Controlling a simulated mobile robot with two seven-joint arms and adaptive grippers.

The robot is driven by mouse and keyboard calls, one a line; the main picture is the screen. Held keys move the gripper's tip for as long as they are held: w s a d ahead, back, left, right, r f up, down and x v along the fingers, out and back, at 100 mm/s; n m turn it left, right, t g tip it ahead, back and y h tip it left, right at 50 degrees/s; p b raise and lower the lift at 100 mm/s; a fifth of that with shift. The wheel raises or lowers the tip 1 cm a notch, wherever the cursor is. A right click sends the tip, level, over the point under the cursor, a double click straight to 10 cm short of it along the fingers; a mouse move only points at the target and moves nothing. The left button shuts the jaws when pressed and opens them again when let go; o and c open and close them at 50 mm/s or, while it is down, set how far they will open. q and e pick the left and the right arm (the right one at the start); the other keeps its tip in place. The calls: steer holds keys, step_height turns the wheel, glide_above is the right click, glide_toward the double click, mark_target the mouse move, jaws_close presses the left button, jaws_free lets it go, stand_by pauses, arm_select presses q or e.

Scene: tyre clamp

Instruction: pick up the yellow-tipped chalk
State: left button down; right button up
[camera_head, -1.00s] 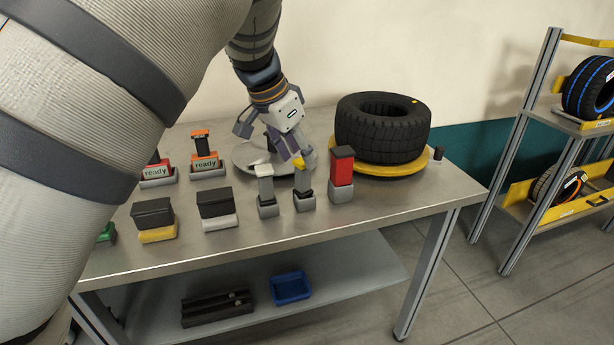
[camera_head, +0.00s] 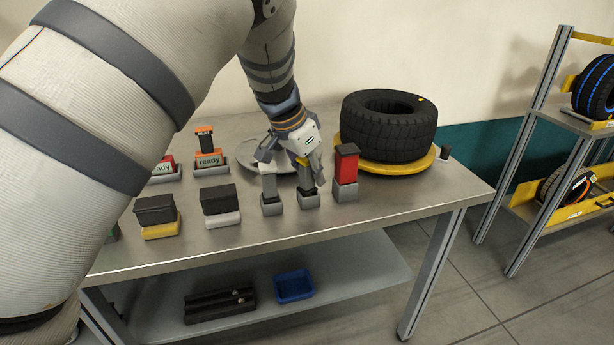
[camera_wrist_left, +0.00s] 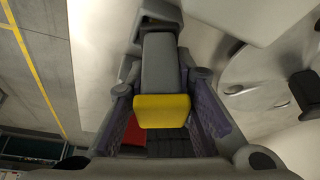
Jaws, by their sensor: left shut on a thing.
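The yellow-tipped chalk (camera_head: 307,182) stands upright in a small grey holder (camera_head: 308,199) near the middle of the table. In the left wrist view its yellow tip (camera_wrist_left: 161,111) and grey body (camera_wrist_left: 160,62) lie between the purple finger pads. My left gripper (camera_head: 306,172) is shut on the upper part of the chalk, reaching down from above and behind. The fingers partly hide the tip in the head view. My right gripper is not in view.
A white-tipped chalk (camera_head: 268,180) in its own holder stands close on the left. A red block with a black top (camera_head: 345,165) stands close on the right. A tyre (camera_head: 388,125) lies on a yellow disc behind. The table front (camera_head: 300,232) is clear.

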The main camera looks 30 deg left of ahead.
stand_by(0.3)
arm_select(q)
step_height(320, 180, up, 3)
steer(key=shift+r, duration=0.15)
steer(key=s+d+r+p, duration=0.1)
steer(key=s+d+r, duration=0.1)
steer(key=s+r, duration=0.3)
steer(key=s+d+r+p, duration=0.1)
steer(key=s+d+r, duration=0.2)
steer(key=s, duration=0.4)
steer(key=shift+s+d+r+p, duration=0.3)
steer(key=shift+s+d+r, duration=0.1)
steer(key=shift+r, duration=0.45)
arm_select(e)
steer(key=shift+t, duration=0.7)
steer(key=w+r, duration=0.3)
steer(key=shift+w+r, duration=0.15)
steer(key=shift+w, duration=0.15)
arm_select(q)
steer(key=shift+r, duration=0.1)
steer(key=shift+w, duration=0.1)
